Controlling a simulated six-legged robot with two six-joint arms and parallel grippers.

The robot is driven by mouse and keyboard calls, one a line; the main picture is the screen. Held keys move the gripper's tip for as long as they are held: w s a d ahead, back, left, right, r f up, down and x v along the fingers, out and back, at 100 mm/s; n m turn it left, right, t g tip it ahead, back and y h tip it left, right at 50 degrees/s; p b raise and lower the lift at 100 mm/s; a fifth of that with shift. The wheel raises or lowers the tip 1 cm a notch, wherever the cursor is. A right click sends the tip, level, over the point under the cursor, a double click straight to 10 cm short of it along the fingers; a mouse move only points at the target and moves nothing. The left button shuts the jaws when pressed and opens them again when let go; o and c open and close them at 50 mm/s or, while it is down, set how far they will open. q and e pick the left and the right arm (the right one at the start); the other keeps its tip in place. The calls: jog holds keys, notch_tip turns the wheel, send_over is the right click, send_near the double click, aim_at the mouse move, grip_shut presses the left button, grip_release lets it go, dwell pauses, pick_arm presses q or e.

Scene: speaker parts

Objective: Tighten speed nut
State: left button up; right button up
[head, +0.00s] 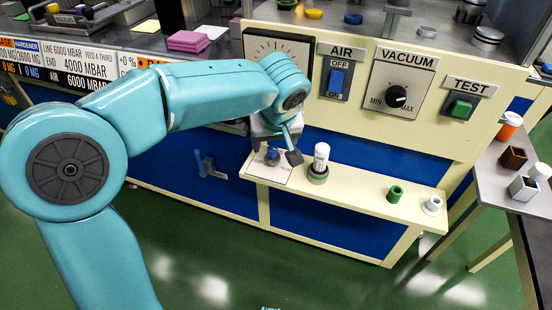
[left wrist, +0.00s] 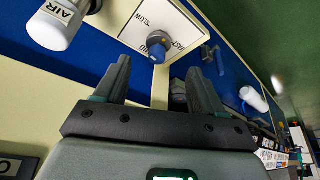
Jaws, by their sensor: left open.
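The speed nut appears to be the small blue knob (head: 272,156) on a pale plate on the cream ledge. It also shows in the left wrist view (left wrist: 157,52), with a grey collar around its base and SLOW and FAST printed on the plate. My left gripper (head: 278,150) is above the ledge, close to the knob. In the left wrist view the left gripper (left wrist: 159,68) is open and empty, with the knob in line with the gap between its dark fingers. Whether a finger touches it, I cannot tell. My right gripper does not show.
A white bottle labelled AIR (head: 321,157) stands in a holder right of the knob. A green ring (head: 395,194) and a white ring (head: 432,205) sit further right on the ledge. AIR switch (head: 336,80), VACUUM dial (head: 397,96) and TEST button (head: 460,108) are on the panel behind.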

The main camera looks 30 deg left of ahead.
aim_at(273, 154)
pick_arm(q)
jog(key=b+x, duration=0.1)
jog(key=x, duration=0.6)
jog(key=shift+d+b, duration=0.1)
jog(key=shift+b, duration=0.3)
jog(key=shift+w+f, duration=0.2)
jog(key=shift+f, duration=0.2)
jog(key=c, duration=1.1)
jog(key=shift+o, duration=0.2)
jog(key=shift+m, duration=0.3)
